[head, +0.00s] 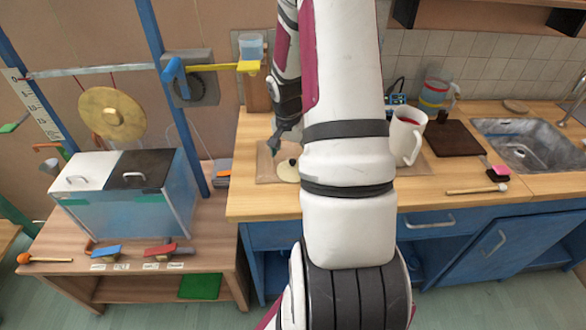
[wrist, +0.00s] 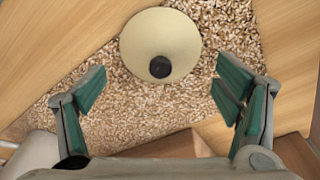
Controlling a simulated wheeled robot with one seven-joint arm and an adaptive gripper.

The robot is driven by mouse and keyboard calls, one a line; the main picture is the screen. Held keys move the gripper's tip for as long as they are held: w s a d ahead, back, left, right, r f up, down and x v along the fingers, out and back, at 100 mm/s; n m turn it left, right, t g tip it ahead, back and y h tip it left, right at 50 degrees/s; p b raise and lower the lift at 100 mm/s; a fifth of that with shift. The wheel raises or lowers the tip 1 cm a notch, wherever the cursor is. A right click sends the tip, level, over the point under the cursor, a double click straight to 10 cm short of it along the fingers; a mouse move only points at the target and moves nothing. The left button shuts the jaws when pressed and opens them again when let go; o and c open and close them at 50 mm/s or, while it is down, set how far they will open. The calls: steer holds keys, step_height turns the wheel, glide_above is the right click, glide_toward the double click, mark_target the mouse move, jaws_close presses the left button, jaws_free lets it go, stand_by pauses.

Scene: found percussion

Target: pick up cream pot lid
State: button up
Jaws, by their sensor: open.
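The cream pot lid (wrist: 160,35) is a round, cream-coloured disc with a black knob in its middle. In the wrist view it lies on a speckled brown mat (wrist: 125,100), ahead of my fingers and between their lines. In the head view the lid (head: 287,172) is partly hidden behind my arm, on the wooden counter. My gripper (wrist: 160,95) is open and empty, with green pads on both sides. It also shows in the head view (head: 277,146), above and just left of the lid. The fingers do not touch the lid.
A white mug (head: 407,136) stands on the counter right of my arm. A dark board (head: 454,138), a sink (head: 532,147) and a mallet (head: 476,190) lie further right. A yellow bar (head: 215,71) and a gong (head: 111,115) are at left.

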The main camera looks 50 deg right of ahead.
mark_target(292, 161)
step_height(292, 161, down, 3)
steer(key=shift+w+d+f, duration=0.1)
steer(key=shift+d, duration=0.05)
steer(key=c, duration=2)
